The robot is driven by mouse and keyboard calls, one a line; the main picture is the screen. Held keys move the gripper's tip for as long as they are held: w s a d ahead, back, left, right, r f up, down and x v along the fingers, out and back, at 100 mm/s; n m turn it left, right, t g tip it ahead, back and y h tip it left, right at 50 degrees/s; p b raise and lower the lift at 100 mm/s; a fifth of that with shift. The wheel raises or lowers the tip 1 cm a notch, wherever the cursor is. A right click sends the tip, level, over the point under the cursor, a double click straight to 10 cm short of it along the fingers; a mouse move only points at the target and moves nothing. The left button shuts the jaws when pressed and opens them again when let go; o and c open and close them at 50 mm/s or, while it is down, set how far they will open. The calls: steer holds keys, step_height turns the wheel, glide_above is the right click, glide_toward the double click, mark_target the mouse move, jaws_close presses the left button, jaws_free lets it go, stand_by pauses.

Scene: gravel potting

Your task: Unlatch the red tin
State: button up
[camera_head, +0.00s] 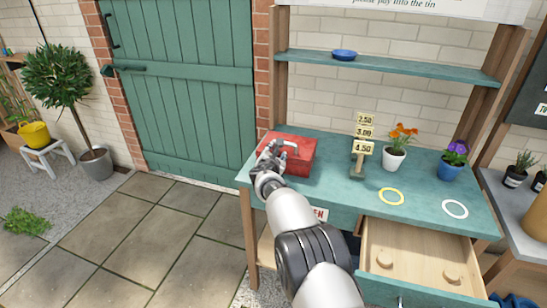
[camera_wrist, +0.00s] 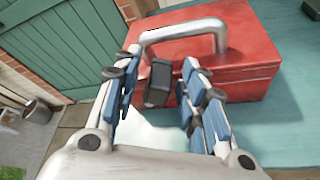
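The red tin (camera_head: 300,157) stands at the left end of the teal bench, with a silver handle on top. In the wrist view the red tin (camera_wrist: 245,62) fills the upper middle, its handle (camera_wrist: 182,32) raised above the lid. A dark latch (camera_wrist: 158,84) shows on its front, between my fingers in the picture. My gripper (camera_head: 271,155) is at the tin's front left. In the wrist view my gripper (camera_wrist: 157,92) has its blue-padded fingers spread apart, with nothing clearly held. I cannot tell whether a finger touches the latch.
The teal bench (camera_head: 330,195) also holds a price stand (camera_head: 362,145), an orange-flowered white pot (camera_head: 394,158), a purple-flowered blue pot (camera_head: 450,168), a yellow ring (camera_head: 391,196) and a white ring (camera_head: 454,209). An open drawer (camera_head: 420,258) juts out at front right. A shelf (camera_head: 400,65) runs above.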

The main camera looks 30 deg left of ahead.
steer(key=v, duration=1.2)
steer(key=shift+c, duration=0.4)
